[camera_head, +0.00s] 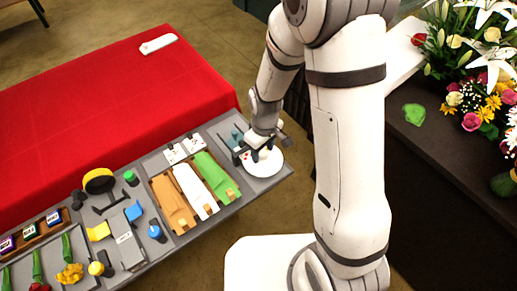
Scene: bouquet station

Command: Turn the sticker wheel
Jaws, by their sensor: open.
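The sticker wheel appears to be the round white disc (272,164) at the right end of the grey board. It lies flat and has small dark marks and a red spot near its middle. My gripper (252,156) is over the disc's left and upper part, pointing down, with its jaws apart. My gripper covers part of the disc. I cannot tell whether the fingers touch it.
The grey board (200,238) holds several tools. A red cloth table (110,95) lies behind. Flowers (487,85) stand on the dark counter at right.

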